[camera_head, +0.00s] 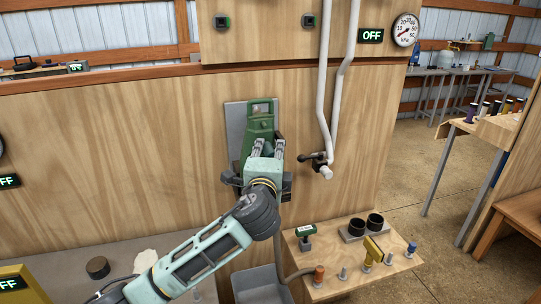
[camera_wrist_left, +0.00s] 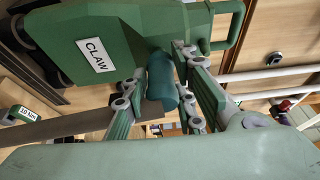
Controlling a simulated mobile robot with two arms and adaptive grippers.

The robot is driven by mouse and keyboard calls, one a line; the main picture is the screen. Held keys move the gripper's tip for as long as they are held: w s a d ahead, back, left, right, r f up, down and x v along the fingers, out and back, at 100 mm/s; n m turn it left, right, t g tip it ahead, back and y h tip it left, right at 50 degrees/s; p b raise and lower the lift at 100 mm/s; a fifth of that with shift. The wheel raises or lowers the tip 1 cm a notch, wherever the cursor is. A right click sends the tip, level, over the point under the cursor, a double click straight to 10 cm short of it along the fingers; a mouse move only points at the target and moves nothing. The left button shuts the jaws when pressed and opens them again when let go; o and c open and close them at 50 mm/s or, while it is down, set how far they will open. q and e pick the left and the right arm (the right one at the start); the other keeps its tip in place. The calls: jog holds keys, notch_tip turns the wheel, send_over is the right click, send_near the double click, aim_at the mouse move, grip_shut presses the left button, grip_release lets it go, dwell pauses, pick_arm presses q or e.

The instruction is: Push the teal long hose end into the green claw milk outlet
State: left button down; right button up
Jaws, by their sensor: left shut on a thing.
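The green claw (camera_head: 261,112) hangs on a grey plate on the wooden wall in the head view. It fills the upper left of the left wrist view (camera_wrist_left: 130,22), with a white CLAW label. My left gripper (camera_head: 268,147) is just below the claw. In the left wrist view its fingers (camera_wrist_left: 162,78) are shut on the teal hose end (camera_wrist_left: 162,84). The upper end of the teal piece meets or overlaps the claw's green body; I cannot tell whether it is inside the outlet. The hose end is hidden in the head view. My right gripper is not in view.
White pipes (camera_head: 324,90) run down the wall right of the claw to a dark valve (camera_head: 316,157). Below right, a small wooden table (camera_head: 335,284) bears black cups, coloured fittings and a green-topped item. A grey bin (camera_head: 258,284) stands below my left arm.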

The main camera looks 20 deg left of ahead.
pick_arm(q)
jog(key=shift+w+a, duration=0.4)
jog(key=shift+w, duration=0.1)
jog(key=c, duration=1.4)
grip_release()
jog(key=shift+o, duration=0.2)
